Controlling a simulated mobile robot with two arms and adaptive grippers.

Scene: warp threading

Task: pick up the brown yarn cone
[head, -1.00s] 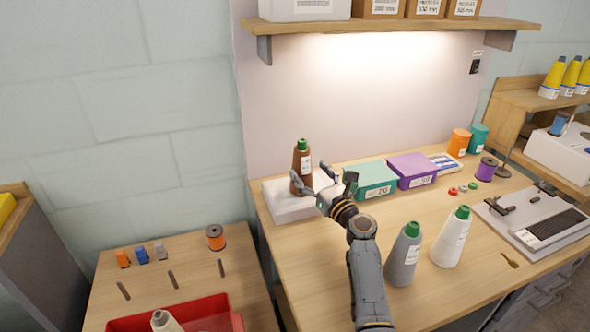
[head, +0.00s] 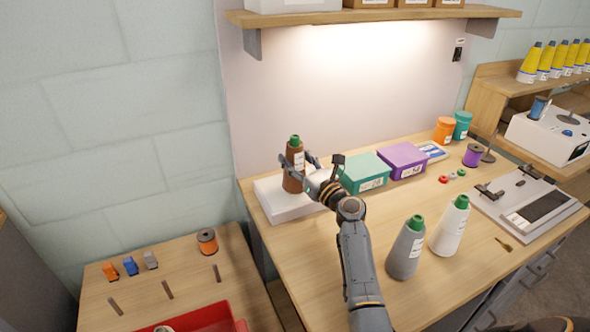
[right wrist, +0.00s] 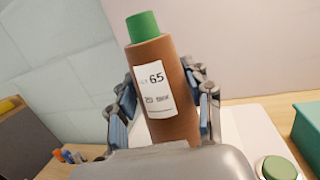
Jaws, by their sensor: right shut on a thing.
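The brown yarn cone (head: 293,172) has a green top and a white label. It stands upright at the white block (head: 290,206) on the workbench's left end; I cannot tell whether its base touches the block. My right gripper (head: 298,168) is shut around the cone. In the right wrist view the cone (right wrist: 178,119) sits between the blue-padded fingers (right wrist: 162,122), its label reading 65 facing the camera. Its base is hidden behind the gripper. My left gripper is not in view.
Teal (head: 364,173) and purple (head: 403,160) boxes stand right of the gripper. A grey cone (head: 406,250) and a white cone (head: 450,229) stand near my right forearm. A shelf (head: 370,16) hangs above. A side table (head: 190,285) with a red bin (head: 205,318) is at lower left.

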